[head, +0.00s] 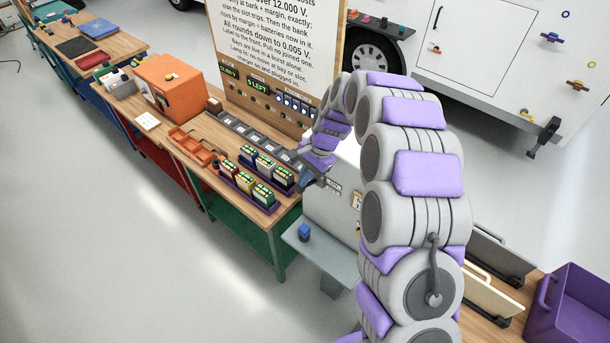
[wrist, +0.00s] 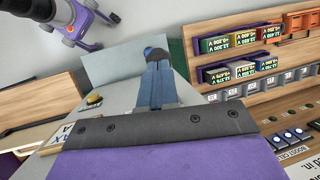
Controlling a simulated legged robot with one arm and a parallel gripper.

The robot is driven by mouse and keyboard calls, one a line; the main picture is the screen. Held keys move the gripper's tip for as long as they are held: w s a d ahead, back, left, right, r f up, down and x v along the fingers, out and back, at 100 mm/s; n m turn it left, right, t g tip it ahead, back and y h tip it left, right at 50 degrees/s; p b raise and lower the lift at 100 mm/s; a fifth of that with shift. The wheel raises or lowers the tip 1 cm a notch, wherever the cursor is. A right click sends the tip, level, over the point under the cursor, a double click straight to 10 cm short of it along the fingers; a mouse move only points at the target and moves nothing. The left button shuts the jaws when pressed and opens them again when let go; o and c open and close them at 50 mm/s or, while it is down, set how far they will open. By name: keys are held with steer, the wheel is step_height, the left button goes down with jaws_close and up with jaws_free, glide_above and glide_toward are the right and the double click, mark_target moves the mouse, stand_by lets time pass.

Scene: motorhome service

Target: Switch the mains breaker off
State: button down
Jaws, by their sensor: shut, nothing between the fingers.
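I cannot make out the mains breaker for certain; my arm hides part of the cabinet. My gripper (head: 307,180) is beside the cabinet's upper left, close to the bench end. In the wrist view the blue fingers of my gripper (wrist: 158,82) are together and empty. A yellow and dark knob-like part (wrist: 94,100) shows left of them on a grey surface.
A blue object (head: 304,232) sits on a grey shelf (head: 325,255) below my gripper. The wooden bench holds labelled battery packs (head: 263,194), an orange box (head: 170,86) and a signboard (head: 270,55). A purple crate (head: 572,308) is at lower right. Floor at left is clear.

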steer(key=shift+s+a+f+t+h+b, duration=0.25)
steer(key=shift+s+f+t+h+b, duration=0.1)
steer(key=shift+s+f+t, duration=0.1)
steer(key=shift+s+a+f+t+h+b, duration=0.25)
steer(key=shift+s+f+t+h, duration=0.1)
steer(key=shift+s+f+t, duration=0.1)
step_height(320, 180, down, 8)
steer(key=s+a+n+t+h+b, duration=0.1)
steer(key=t+h+b, duration=0.4)
steer(key=b, duration=0.6)
steer(key=shift+s+a+t, duration=0.3)
steer(key=shift+s+t, duration=0.05)
steer(key=shift+t, duration=0.45)
steer(key=shift+s+f, duration=0.15)
steer(key=shift+f, duration=0.1)
